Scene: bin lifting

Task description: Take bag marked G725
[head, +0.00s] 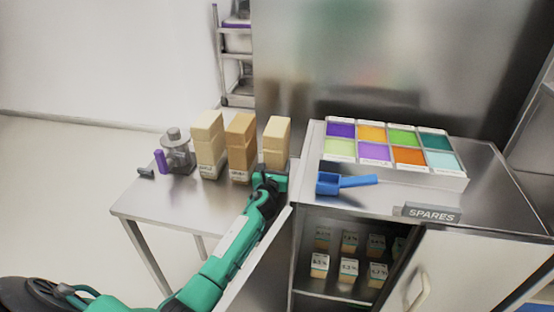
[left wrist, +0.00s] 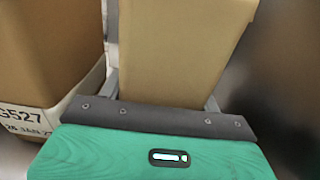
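Three tall bags stand in a row on the left table: a tan left bag (head: 208,130), a browner middle bag (head: 240,135) and a pale tan right bag (head: 277,135). My left gripper (head: 268,180) is low at the right bag. In the left wrist view that bag (left wrist: 180,45) fills the space between my fingers (left wrist: 162,95), one on each side; whether they press on it I cannot tell. Its label is hidden. The neighbouring bag (left wrist: 45,50) carries a label reading G527. Other bag labels are too small to read. My right gripper is not in view.
A grinder-like device (head: 177,152) and a purple cylinder (head: 160,161) stand left of the bags. On the right cabinet are a tray of coloured compartments (head: 450,181), a blue scoop (head: 330,184) and a SPARES sign (head: 430,213). Small labelled packs (head: 349,268) sit inside the open cabinet.

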